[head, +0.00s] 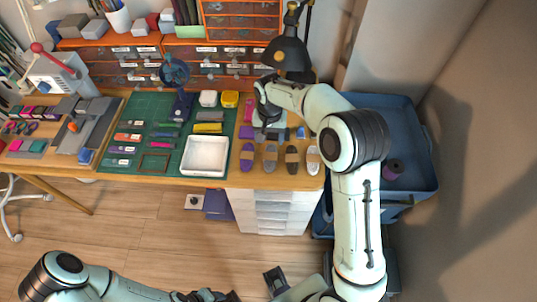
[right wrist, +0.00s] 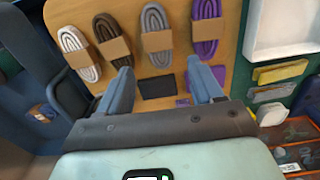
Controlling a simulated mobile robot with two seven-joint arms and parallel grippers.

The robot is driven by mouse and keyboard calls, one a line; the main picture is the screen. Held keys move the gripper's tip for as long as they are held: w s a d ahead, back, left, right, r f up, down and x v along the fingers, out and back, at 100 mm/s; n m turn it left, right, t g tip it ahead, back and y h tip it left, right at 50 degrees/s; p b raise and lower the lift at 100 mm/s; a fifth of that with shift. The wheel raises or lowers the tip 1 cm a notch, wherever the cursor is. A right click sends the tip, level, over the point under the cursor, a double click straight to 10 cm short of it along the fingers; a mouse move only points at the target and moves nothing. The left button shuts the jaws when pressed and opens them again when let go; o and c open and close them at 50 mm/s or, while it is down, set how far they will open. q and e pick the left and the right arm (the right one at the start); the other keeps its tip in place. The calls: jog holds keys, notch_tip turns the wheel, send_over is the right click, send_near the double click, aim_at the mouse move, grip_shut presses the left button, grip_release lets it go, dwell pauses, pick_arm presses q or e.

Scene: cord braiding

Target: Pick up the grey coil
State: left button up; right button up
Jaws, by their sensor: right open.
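The grey coil (head: 270,158) lies on the front of the wooden table, between a purple coil (head: 247,157) and a dark brown coil (head: 291,159). In the right wrist view the grey coil (right wrist: 156,30) has a tan band around its middle. My right gripper (head: 270,132) is over the table just behind the coils. In the right wrist view my right gripper (right wrist: 160,82) is open and empty, with the grey coil ahead of its two fingers, apart from them. My left arm is low in the head view; its gripper (head: 207,296) is partly cut off at the bottom edge.
A pale coil (head: 313,158) lies right of the brown one. A white tray (head: 205,156) stands left of the coils on a green mat (head: 112,171). A black lamp (head: 288,52) stands behind my right gripper. A blue bin (head: 408,150) stands right of the table.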

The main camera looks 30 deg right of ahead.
aim_at(270, 154)
notch_tip(270, 154, down, 10)
jog(key=shift+d+r, duration=0.1)
jog(key=shift+d, duration=0.05)
dwell(0.3)
jog(key=c, duration=0.9)
